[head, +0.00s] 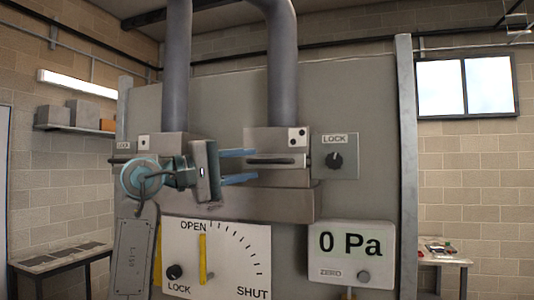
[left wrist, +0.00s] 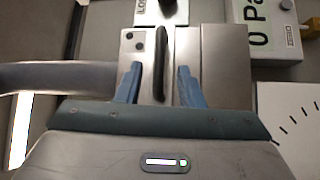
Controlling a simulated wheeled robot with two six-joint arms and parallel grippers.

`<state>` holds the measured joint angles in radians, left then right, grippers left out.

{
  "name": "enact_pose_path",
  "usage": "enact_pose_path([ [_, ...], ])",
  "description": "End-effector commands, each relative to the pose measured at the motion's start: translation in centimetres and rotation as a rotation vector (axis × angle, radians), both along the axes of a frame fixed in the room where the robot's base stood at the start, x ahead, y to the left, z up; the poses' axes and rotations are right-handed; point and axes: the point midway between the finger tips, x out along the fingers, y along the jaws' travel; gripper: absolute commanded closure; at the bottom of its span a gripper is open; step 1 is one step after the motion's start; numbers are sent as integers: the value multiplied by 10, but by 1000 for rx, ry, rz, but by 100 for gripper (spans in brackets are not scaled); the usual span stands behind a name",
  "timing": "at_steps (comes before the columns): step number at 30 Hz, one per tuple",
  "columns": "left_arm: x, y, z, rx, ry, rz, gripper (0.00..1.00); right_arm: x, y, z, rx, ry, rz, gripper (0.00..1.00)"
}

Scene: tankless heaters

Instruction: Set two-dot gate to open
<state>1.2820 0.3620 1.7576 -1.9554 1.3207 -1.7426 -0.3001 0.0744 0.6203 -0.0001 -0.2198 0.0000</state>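The two-dot gate (head: 262,140) is a metal block under the right-hand grey pipe, marked with two black dots. Its dark bar handle (head: 290,161) lies level across the front in the head view; it also shows as a dark upright bar in the left wrist view (left wrist: 160,77). My left gripper (head: 240,166) reaches in from the left with blue fingers apart. In the left wrist view the fingers (left wrist: 158,85) stand on either side of the handle, with gaps visible. The gate's LOCK knob (head: 335,161) is on a plate to its right. My right gripper is not in view.
A one-dot block (head: 144,142) sits under the left pipe, partly hidden by my arm. Below is a dial panel (head: 225,275) marked OPEN and SHUT, with a yellow pointer (head: 203,262) upright near OPEN. A gauge (head: 351,250) at right reads 0 Pa.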

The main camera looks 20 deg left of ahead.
Motion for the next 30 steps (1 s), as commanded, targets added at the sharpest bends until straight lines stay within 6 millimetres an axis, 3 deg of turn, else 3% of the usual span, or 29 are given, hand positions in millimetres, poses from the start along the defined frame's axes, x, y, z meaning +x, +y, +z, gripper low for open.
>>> enact_pose_path([
  [1,7,-9,6,-3,3,-6,66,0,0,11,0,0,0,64],
  [9,32,-35,8,-2,2,-2,66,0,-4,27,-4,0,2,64],
  [20,36,-40,6,-2,1,-1,66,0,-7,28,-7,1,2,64],
  [21,36,-40,6,-2,1,-1,68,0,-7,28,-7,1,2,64],
  [26,36,-40,6,-2,1,-1,99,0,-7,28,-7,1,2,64],
  [30,36,-40,6,-2,1,-1,100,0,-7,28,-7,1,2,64],
])
